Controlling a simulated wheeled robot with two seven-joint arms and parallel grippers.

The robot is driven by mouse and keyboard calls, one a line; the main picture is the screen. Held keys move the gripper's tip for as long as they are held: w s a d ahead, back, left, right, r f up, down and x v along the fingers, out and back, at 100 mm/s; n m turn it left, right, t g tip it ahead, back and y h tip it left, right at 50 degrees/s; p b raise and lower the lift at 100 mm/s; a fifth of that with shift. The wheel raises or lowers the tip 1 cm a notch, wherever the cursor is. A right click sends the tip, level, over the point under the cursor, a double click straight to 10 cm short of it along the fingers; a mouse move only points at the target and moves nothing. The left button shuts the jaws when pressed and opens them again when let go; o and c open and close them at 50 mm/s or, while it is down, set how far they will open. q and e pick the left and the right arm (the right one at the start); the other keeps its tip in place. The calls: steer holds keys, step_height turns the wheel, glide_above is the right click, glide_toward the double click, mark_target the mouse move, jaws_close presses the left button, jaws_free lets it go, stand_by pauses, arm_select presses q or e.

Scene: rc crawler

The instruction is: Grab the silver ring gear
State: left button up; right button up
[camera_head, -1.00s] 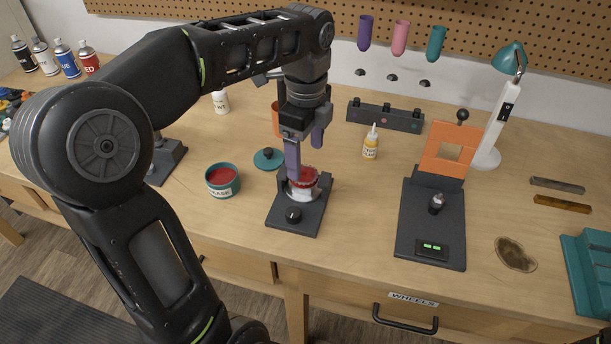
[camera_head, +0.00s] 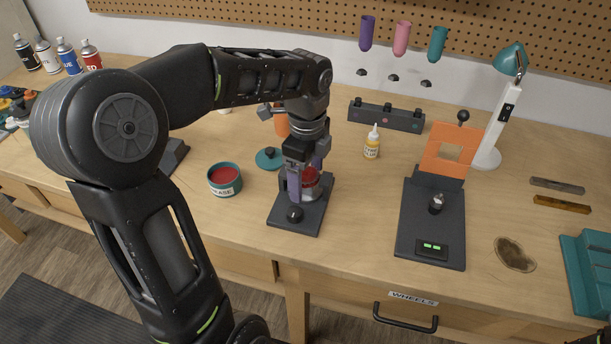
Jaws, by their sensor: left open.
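The ring gear (camera_head: 310,194) is small and mostly hidden by my left gripper. It shows only as a silvery band with red at its top, on a dark stand (camera_head: 302,218) with a round knob at its front. My left gripper (camera_head: 306,181) is open and low over this stand. One purple finger reaches down on the left side of the gear. The other finger is partly hidden behind it. I cannot tell whether the fingers touch the gear.
An open grease tin (camera_head: 226,191) stands left of the stand, with its teal lid (camera_head: 269,158) behind. The wooden bench (camera_head: 365,205) is clear between stand and fixture.

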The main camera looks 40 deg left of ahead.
arm_select(q)
steer(key=shift+c, duration=0.3)
steer(key=c, duration=1.5)
